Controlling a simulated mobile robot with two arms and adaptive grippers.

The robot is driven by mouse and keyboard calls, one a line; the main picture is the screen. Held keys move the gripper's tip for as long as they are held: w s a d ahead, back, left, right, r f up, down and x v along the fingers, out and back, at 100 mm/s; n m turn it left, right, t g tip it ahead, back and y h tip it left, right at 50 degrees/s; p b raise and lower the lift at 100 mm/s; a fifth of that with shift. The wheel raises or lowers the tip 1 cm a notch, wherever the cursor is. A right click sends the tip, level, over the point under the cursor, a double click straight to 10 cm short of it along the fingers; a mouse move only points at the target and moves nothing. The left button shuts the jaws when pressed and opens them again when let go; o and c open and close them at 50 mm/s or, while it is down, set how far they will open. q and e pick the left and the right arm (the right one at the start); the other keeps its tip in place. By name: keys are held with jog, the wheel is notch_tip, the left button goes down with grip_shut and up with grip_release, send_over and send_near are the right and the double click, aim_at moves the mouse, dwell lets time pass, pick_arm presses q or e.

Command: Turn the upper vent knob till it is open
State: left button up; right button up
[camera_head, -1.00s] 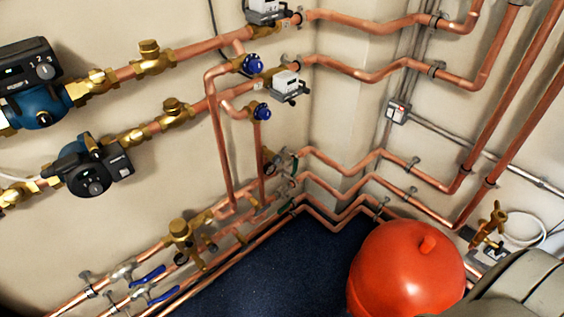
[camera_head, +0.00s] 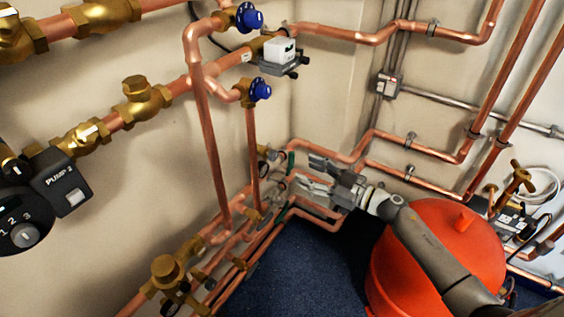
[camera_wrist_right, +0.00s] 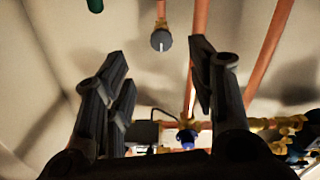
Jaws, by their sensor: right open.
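Two dark round knobs sit low near the wall corner in the head view, an upper one (camera_head: 265,153) and a lower one (camera_head: 278,184). I cannot tell for sure that these are the vent knobs. In the right wrist view a dark round knob (camera_wrist_right: 161,41) with a pale line on its face hangs on a short copper pipe, between and beyond my fingers. My right gripper (camera_head: 305,176) is open and empty, pointing left, just right of the knobs and apart from them; it also shows in the right wrist view (camera_wrist_right: 160,58). My left gripper is out of view.
Blue knobs, upper (camera_head: 249,16) and lower (camera_head: 260,89), sit on the copper pipes above. A green handle (camera_head: 291,162) is close to my right gripper. A red tank (camera_head: 460,237) stands beneath my right arm. Pump 2 (camera_head: 65,187) is at the left.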

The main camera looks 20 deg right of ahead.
aim_at(276, 157)
jog(key=x, duration=0.5)
jog(key=b+x, duration=0.1)
jog(key=x, duration=0.4)
jog(key=shift+s+r, duration=0.1)
jog(key=shift+r, duration=0.1)
pick_arm(q)
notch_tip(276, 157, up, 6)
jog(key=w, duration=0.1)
jog(key=shift+b, duration=0.3)
pick_arm(e)
jog(key=shift+w+a, duration=0.35)
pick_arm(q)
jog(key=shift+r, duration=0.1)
pick_arm(e)
jog(key=c, duration=1)
